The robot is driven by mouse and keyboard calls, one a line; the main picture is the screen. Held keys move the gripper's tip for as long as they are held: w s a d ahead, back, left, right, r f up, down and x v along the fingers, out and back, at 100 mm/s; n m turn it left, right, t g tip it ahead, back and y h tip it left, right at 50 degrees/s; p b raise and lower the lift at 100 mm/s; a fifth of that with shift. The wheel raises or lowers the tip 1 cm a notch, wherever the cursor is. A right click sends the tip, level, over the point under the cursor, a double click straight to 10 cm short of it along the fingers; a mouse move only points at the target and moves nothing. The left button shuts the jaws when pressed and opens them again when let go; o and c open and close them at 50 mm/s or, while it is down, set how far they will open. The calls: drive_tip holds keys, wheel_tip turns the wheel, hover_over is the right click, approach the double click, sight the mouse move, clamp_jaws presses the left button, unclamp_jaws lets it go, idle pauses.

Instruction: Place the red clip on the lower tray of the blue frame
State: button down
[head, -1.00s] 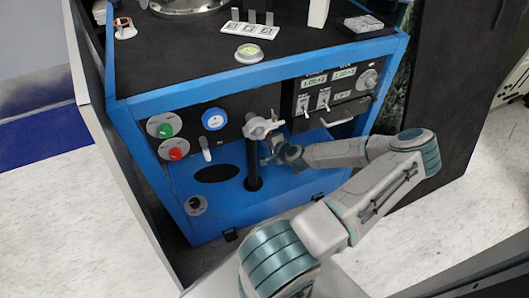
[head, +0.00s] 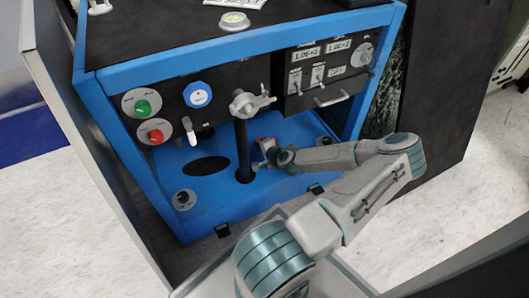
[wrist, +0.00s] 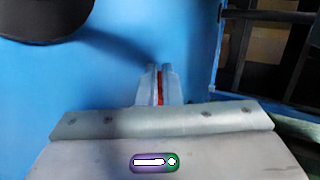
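The blue frame (head: 195,60) has a lower tray (head: 222,203) with a blue floor and a dark oval hole. My gripper (head: 262,157) is low over this tray, just right of the black upright post (head: 243,150). In the wrist view my gripper's fingers (wrist: 159,78) are close together with a thin red strip of the red clip (wrist: 160,88) between them. A bit of red also shows beside the fingers in the head view. Most of the clip is hidden by the fingers. I cannot tell whether it touches the tray floor.
A metal valve (head: 248,103) tops the post. A white-handled lever (head: 189,130) hangs at the left, and a control panel (head: 322,70) with a handle overhangs the right side. A black round knob (head: 184,199) sits at the tray's front left. The tray's front middle is clear.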

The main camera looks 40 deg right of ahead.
drive_tip(key=c, duration=1.8)
unclamp_jaws()
drive_tip(key=shift+p+v, duration=1.5)
drive_tip(key=shift+v, duration=2.5)
drive_tip(key=s+r+p, duration=0.1)
drive_tip(key=r+p, duration=0.2)
drive_tip(key=r, duration=0.2)
drive_tip(key=s+r+p, duration=0.1)
drive_tip(key=r+p, duration=0.1)
drive_tip(key=shift+s+a+r+p, duration=0.2)
drive_tip(key=shift+s+r+p, duration=0.05)
drive_tip(key=shift+s+p, duration=0.1)
